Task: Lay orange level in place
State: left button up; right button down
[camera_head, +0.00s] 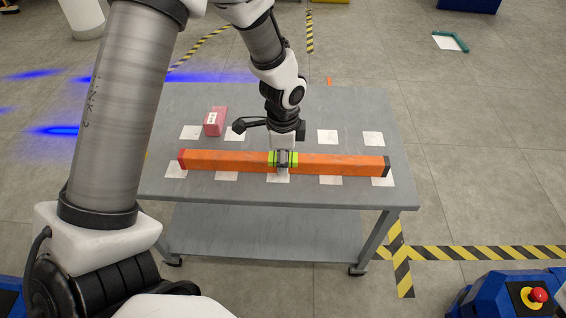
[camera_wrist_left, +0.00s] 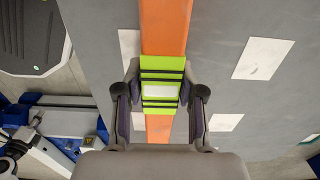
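The orange level (camera_head: 230,161) is a long bar with a red left end, a black right end and a green band (camera_head: 272,158) at its middle. It lies across the grey cart (camera_head: 300,110), along the near row of white squares; I cannot tell whether it touches the top. My left gripper (camera_head: 283,160) points down at the green band. In the left wrist view its fingers (camera_wrist_left: 161,95) stand on both sides of the green band (camera_wrist_left: 162,64) and appear to press against it. My right gripper is not in view.
A pink-red block (camera_head: 214,121) sits on the cart behind the level's left part. White squares (camera_head: 327,137) mark the cart top, and a lower shelf (camera_head: 265,235) lies beneath. A blue unit with a red button (camera_head: 537,295) stands at the lower right.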

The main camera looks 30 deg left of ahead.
pick_arm(q)
grip_shut()
